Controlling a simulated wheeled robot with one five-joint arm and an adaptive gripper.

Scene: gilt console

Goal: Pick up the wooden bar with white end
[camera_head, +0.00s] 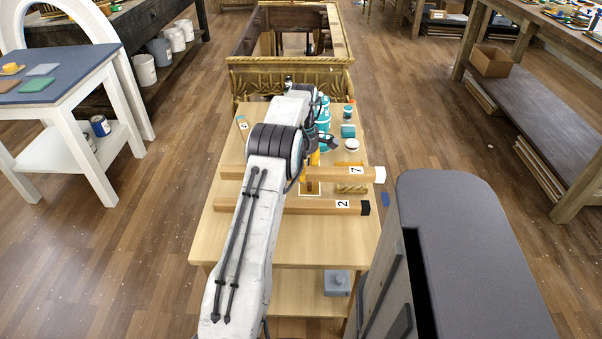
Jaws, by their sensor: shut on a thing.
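The wooden bar with the white end (340,172) lies crosswise over the light wooden table, labelled 7, its white end at the right edge. A second wooden bar (300,206), labelled 2 with a black end, lies parallel and nearer me. My gripper (313,160) is at the middle of the white-ended bar, shut on it. My arm hides much of the gripper and part of both bars. I cannot tell whether the bar is clear of the table.
Teal containers (348,131) and a white round lid (352,145) stand just beyond the bar. A gilt console (290,65) stands behind the table (230,240). A grey-topped cabinet (460,250) is close at right. A white side table (75,70) stands left.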

